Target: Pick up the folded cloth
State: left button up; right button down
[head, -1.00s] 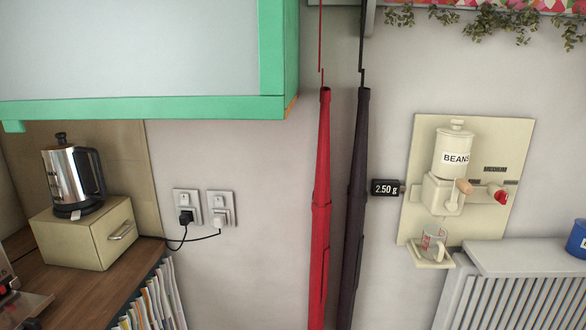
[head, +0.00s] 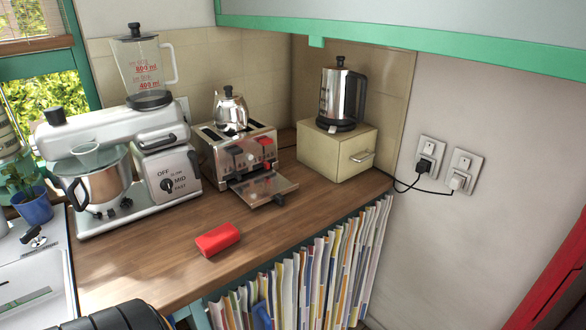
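A small red block-shaped item (head: 217,239) lies on the wooden counter (head: 150,272), near its front edge. It may be the folded cloth, but its make is hard to tell at this size. Neither of my grippers is in view.
Behind the red item stand a mixer (head: 105,165), a toaster (head: 232,150) with its front flap down, and a kettle (head: 342,93) on a cream box (head: 335,152). A green-edged cabinet (head: 450,30) overhangs at upper right. The counter around the red item is clear.

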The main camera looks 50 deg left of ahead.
aim_at(211, 243)
jog(key=u, duration=1.55)
